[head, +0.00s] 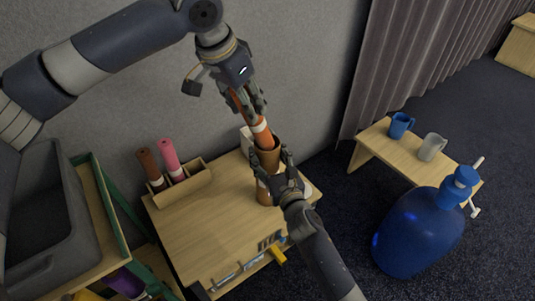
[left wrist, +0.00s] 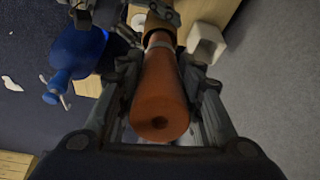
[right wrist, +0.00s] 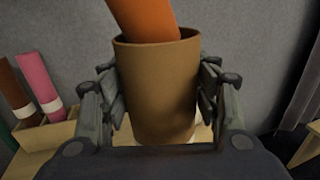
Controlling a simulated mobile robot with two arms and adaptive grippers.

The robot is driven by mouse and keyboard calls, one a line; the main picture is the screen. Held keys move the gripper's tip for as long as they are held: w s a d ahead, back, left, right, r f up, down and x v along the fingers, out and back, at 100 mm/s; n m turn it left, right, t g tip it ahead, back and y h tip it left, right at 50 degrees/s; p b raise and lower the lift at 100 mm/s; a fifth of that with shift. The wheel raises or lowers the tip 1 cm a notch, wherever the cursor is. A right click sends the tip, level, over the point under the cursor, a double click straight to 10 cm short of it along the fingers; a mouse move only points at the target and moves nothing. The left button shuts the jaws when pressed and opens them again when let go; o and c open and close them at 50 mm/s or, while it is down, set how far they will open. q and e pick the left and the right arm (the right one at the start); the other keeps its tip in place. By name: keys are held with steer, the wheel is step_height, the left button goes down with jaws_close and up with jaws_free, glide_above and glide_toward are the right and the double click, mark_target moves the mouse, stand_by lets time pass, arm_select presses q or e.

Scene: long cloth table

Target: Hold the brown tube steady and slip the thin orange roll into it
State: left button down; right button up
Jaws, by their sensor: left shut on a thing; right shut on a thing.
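The brown tube (head: 266,158) stands upright on the wooden table, and my right gripper (head: 276,181) is shut around it. In the right wrist view the brown tube (right wrist: 158,85) fills the space between the fingers, its open mouth up. My left gripper (head: 250,101) is shut on the orange roll (head: 262,132) above the tube. The roll is tilted, and its lower end is inside the tube's mouth in the right wrist view (right wrist: 145,18). How deep it sits is hidden by the tube wall. The left wrist view shows the roll's near end (left wrist: 160,115) between the fingers.
A wooden holder (head: 183,187) with a brown roll (head: 150,167) and a pink roll (head: 170,157) stands at the table's back left. A white box (head: 246,139) is behind the tube. A blue bottle-shaped object (head: 420,232) and a bench (head: 373,148) with two mugs are at right.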

arm_select(q)
steer(key=shift+f, duration=0.95)
steer(key=c, duration=1)
jaws_free()
steer(key=shift+c, duration=0.2)
steer(key=v, duration=1.2)
steer(key=shift+r, duration=0.1)
arm_select(e)
steer(key=o, duration=1.2)
steer(key=shift+s, duration=0.1)
steer(key=v, duration=1.1)
steer(key=shift+s+d, duration=0.25)
steer(key=shift+s, duration=0.1)
